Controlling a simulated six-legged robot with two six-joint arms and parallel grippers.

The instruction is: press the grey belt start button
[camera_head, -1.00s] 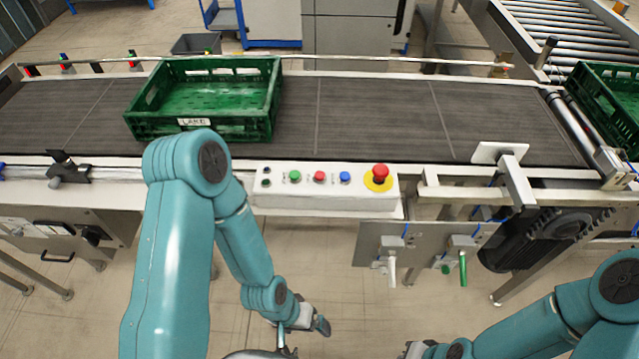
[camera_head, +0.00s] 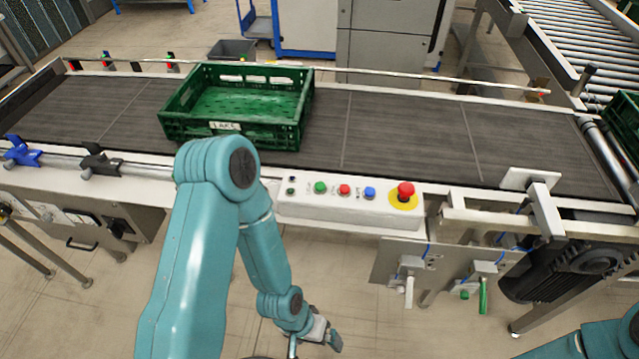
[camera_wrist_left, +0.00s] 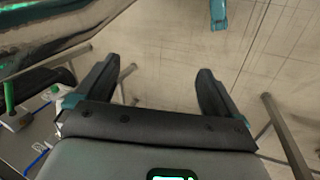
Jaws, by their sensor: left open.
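The control box (camera_head: 332,209) is fixed to the front edge of the conveyor. It carries a green button (camera_head: 320,187), a red button (camera_head: 344,189), a blue button (camera_head: 370,193) and a red mushroom button (camera_head: 405,190) on a yellow disc. Two small dark round controls (camera_head: 291,192) sit at its left end; I cannot make out a clearly grey button. My left gripper (camera_head: 327,335) hangs below and in front of the box, apart from it. In the left wrist view its fingers (camera_wrist_left: 155,88) are spread and empty. My right gripper is out of view.
A green crate (camera_head: 228,127) stands on the dark belt (camera_head: 400,130), behind my left arm. Metal brackets with handles (camera_head: 408,285) hang below the belt, right of my left gripper. A motor (camera_head: 565,270) sits further right. Bare floor shows below the control box.

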